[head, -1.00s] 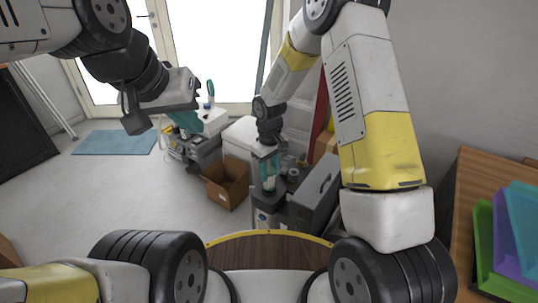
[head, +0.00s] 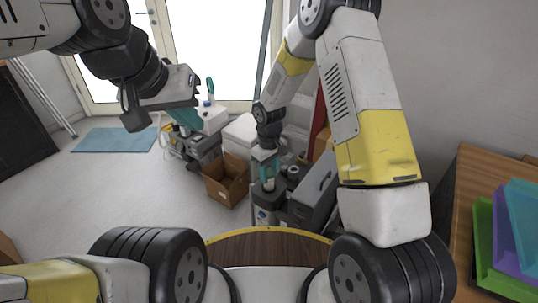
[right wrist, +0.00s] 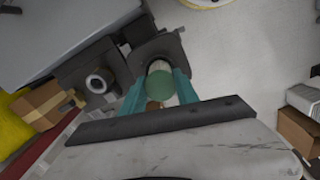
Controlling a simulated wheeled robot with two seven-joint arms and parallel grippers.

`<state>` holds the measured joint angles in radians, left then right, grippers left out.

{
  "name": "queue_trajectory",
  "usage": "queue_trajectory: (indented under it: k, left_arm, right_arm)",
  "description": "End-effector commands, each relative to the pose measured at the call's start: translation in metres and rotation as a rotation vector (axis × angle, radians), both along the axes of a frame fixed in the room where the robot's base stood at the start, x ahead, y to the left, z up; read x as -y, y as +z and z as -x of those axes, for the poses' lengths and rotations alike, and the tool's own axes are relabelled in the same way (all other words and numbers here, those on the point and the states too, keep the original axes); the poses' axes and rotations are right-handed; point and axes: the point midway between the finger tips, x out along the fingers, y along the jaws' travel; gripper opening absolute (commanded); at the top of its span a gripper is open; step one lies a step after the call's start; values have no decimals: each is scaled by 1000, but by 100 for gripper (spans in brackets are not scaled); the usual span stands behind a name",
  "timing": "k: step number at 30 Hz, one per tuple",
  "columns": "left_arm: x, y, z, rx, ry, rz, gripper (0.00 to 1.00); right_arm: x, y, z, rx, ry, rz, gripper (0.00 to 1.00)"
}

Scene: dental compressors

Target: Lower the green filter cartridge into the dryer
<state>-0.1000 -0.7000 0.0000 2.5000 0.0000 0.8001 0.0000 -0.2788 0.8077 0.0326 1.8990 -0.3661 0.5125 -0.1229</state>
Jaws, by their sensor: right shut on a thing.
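My right gripper (head: 267,176) is low over the dryer (head: 264,214), an upright grey unit with a dark top. In the right wrist view the teal fingers (right wrist: 160,91) are shut on the green filter cartridge (right wrist: 160,86), seen nearly end-on. The cartridge lines up with the dryer's dark top (right wrist: 154,48); how deep it sits in the opening cannot be told. In the head view the fingers mostly hide the cartridge. My left gripper (head: 187,118) is raised at the left, apart from the dryer; its finger gap is not clear.
A large grey case (head: 314,193) stands close at the dryer's right. An open cardboard box (head: 226,182) is on the floor to its left. A wheeled grey machine (head: 192,146) stands farther back. Coloured trays (head: 508,240) lie on a wooden table at right.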

Motion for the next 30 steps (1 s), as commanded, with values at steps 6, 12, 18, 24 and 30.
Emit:
queue_trajectory:
  k: [6,12,18,24,30]
  left_arm:
    - [0,0,0,0,0,0,0]
    - [0,0,0,0,0,0,0]
    - [0,0,0,0,0,0,0]
    - [0,0,0,0,0,0,0]
    - [0,0,0,0,0,0,0]
  right_arm:
    - [0,-8,0,1,1,-1,0]
    - [0,-15,0,0,1,0,0]
    - [0,-22,0,0,1,0,0]
    - [0,-29,0,0,0,0,0]
    - [0,-33,0,0,0,0,0]
